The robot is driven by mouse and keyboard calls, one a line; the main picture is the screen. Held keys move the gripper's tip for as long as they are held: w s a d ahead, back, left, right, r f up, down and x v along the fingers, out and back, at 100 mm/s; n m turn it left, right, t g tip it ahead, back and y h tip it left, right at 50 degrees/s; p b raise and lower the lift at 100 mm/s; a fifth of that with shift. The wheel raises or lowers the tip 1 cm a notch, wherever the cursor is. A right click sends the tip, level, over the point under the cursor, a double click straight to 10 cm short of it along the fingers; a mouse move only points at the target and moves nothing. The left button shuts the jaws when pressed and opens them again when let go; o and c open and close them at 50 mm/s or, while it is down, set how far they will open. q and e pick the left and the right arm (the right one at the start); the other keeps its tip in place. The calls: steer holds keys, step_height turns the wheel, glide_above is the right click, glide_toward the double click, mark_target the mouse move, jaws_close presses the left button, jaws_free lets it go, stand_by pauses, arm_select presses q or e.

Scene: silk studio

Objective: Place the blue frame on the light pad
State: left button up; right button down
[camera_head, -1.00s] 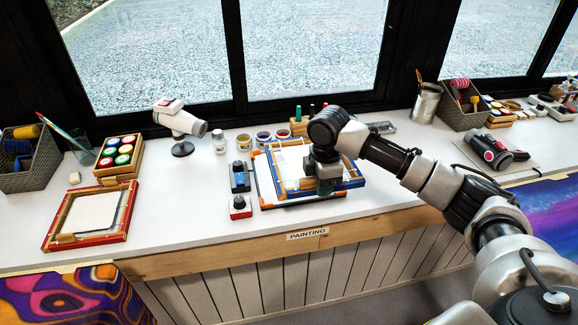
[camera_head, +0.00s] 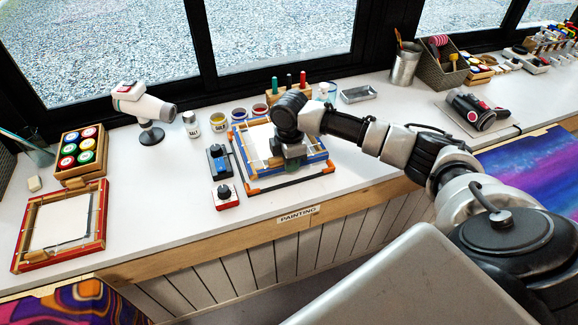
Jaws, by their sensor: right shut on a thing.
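The blue frame (camera_head: 316,158), blue-edged with a pale screen and some wood, is over the light pad (camera_head: 290,182) in the middle of the bench. The pad is flat, with dark edges and orange corners; its left and front edges show outside the frame. My right gripper (camera_head: 291,163) is shut on the frame's front side, pointing down; its fingertips are partly hidden. I cannot tell whether the frame touches the pad or hovers just above it. My left gripper is not in view.
A blue-and-black device (camera_head: 218,158) and a red-based knob box (camera_head: 225,196) stand close left of the pad. Paint pots (camera_head: 239,114) and a wooden marker block (camera_head: 290,92) stand behind. A red frame (camera_head: 60,225) lies at left.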

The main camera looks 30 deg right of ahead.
step_height(320, 180, down, 3)
steer(key=shift+r, duration=0.2)
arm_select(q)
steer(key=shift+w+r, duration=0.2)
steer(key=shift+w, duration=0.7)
arm_select(e)
steer(key=shift+f, duration=0.35)
steer(key=c, duration=1)
jaws_free()
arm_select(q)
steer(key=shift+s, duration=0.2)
arm_select(e)
steer(key=shift+r, duration=0.1)
steer(key=shift+r, duration=0.3)
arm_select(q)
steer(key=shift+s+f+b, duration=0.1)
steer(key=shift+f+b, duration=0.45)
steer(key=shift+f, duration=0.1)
arm_select(e)
step_height(320, 180, up, 11)
steer(key=shift+r, duration=0.2)
